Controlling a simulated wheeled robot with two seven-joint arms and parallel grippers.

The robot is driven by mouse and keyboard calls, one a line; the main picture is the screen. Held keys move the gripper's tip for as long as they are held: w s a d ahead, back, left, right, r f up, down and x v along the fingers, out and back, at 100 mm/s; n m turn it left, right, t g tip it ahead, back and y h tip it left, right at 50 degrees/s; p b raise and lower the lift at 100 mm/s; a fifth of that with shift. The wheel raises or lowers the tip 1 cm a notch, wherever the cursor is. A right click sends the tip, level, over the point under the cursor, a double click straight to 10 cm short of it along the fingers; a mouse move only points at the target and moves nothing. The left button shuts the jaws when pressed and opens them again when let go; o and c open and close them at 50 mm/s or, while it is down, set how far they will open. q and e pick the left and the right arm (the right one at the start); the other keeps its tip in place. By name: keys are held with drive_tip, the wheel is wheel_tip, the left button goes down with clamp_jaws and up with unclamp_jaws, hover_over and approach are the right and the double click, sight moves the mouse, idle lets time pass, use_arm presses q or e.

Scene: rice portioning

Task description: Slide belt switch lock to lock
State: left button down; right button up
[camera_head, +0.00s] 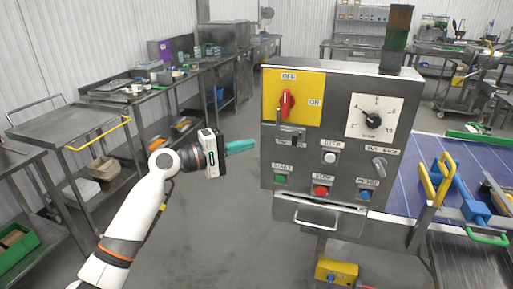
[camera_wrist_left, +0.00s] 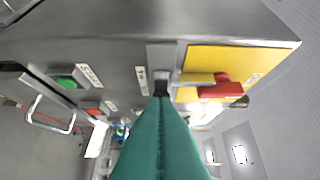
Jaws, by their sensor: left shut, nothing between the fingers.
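The control box (camera_head: 305,150) carries a yellow plate (camera_head: 309,115) with a red belt switch (camera_head: 287,103) between OFF and ON labels. Just below the plate is the small grey switch lock (camera_head: 291,133). It also shows in the left wrist view (camera_wrist_left: 161,78), beside the yellow plate and straight beyond the fingertips. My left gripper (camera_head: 252,144) has green fingers, shut and empty, pointing right at the box's left edge. In the left wrist view the fingertips (camera_wrist_left: 160,101) overlap the lock's lower end; I cannot tell if they touch it. My right gripper is not in view.
Below the lock, the box has a green start button (camera_head: 281,179), a red stop button (camera_head: 321,191) and a drawer-like handle (camera_head: 316,222). A blue conveyor belt (camera_head: 408,185) lies to the right. Shelves and carts stand left; open floor lies between.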

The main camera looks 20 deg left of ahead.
use_arm(q)
drive_tip(key=v, duration=0.3)
drive_tip(key=shift+s+a+b, duration=0.1)
drive_tip(key=shift+a+b, duration=0.3)
drive_tip(key=shift+a, duration=0.05)
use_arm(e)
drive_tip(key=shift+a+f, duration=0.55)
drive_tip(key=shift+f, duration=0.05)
